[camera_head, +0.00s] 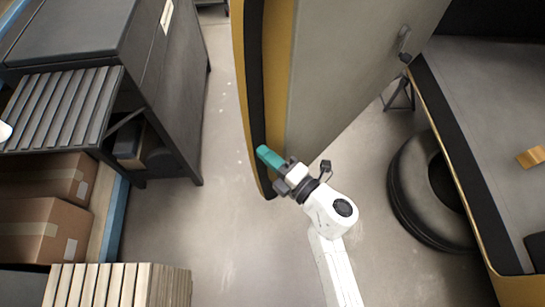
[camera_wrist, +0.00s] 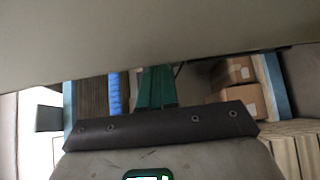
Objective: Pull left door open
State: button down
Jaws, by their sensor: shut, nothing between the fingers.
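The door (camera_head: 345,60) is a large grey panel with a yellow band and black trim along its edge. In the head view it stands swung out at an angle from the yellow-edged shell (camera_head: 460,190) at right. A small dark handle (camera_head: 404,42) is on its grey face, high up. My gripper (camera_head: 268,156) has teal fingers and is shut and empty. It is by the lower part of the door's yellow and black edge; I cannot tell whether it touches. In the wrist view the teal fingers (camera_wrist: 157,88) are together below a wide grey panel (camera_wrist: 150,35), probably the door.
A dark cabinet (camera_head: 170,75) with a slatted shelf (camera_head: 60,110) stands at left, cardboard boxes (camera_head: 40,230) beneath. A wooden slatted stack (camera_head: 115,285) is at bottom left. A tyre (camera_head: 405,190) lies beside the shell. Floor (camera_head: 225,225) between cabinet and door is clear.

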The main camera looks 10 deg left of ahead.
jog(key=w+a+m+t+h+b, duration=0.1)
jog(key=w+a+b, duration=0.4)
jog(key=a, duration=0.5)
jog(key=shift+w+a+t, duration=0.35)
jog(key=shift+w+t, duration=0.05)
jog(key=shift+w, duration=0.6)
